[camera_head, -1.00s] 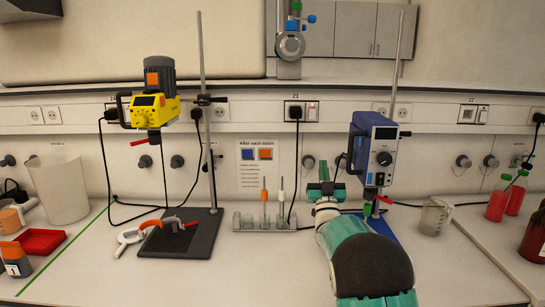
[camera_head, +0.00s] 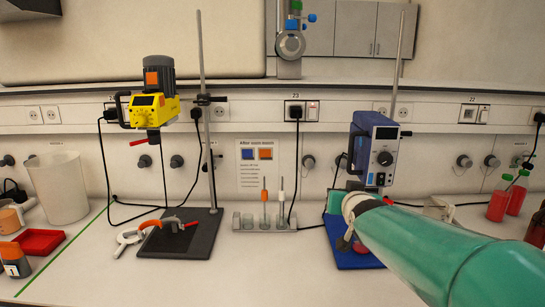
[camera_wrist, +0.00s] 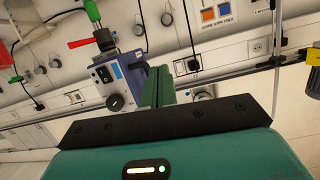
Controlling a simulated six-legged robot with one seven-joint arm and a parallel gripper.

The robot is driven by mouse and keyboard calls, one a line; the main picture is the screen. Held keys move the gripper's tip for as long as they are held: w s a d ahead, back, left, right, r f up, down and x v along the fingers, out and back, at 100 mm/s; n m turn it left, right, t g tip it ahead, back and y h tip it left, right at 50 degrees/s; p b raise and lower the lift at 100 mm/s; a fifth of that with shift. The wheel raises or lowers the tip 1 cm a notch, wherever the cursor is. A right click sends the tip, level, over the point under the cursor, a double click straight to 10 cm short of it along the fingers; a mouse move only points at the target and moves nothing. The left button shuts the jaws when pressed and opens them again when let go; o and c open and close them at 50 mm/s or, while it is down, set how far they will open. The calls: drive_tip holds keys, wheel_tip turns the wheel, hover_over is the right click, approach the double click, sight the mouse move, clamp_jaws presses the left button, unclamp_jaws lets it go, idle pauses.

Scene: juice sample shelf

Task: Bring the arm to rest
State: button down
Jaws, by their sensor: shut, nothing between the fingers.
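My green arm reaches in from the lower right in the head view, in front of the blue stirrer's base. My gripper (camera_head: 335,201) shows there only as a small teal part beyond the wrist, mostly hidden by the arm. In the wrist view my gripper (camera_wrist: 159,76) has its green fingers together, with nothing held. That view is tilted, and the blue stirrer (camera_wrist: 121,82) appears beside and beyond the fingers. The blue stirrer (camera_head: 375,142) stands on its blue base, which the arm partly covers.
A yellow stirrer (camera_head: 153,108) hangs on a stand at left. A small rack (camera_head: 262,229) with upright tools stands mid-bench. A white beaker (camera_head: 60,187) and red tray (camera_head: 38,243) are at left; red bottles (camera_head: 498,204) are at right. The front middle of the bench is clear.

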drive_tip(key=s+f+g, duration=0.3)
drive_tip(key=s+f, duration=0.1)
drive_tip(key=s, duration=0.6)
drive_tip(key=s+a+f+g, duration=0.1)
drive_tip(key=s+f+g, duration=0.2)
drive_tip(key=s, duration=0.8)
drive_tip(key=s+f+n+g, duration=0.1)
drive_tip(key=s+f+g, duration=0.2)
drive_tip(key=s, duration=0.8)
wheel_tip(320, 180, down, 2)
drive_tip(key=shift+a+y, duration=0.3)
drive_tip(key=shift+a, duration=0.1)
drive_tip(key=shift+w+r, duration=0.1)
drive_tip(key=shift+w, duration=0.05)
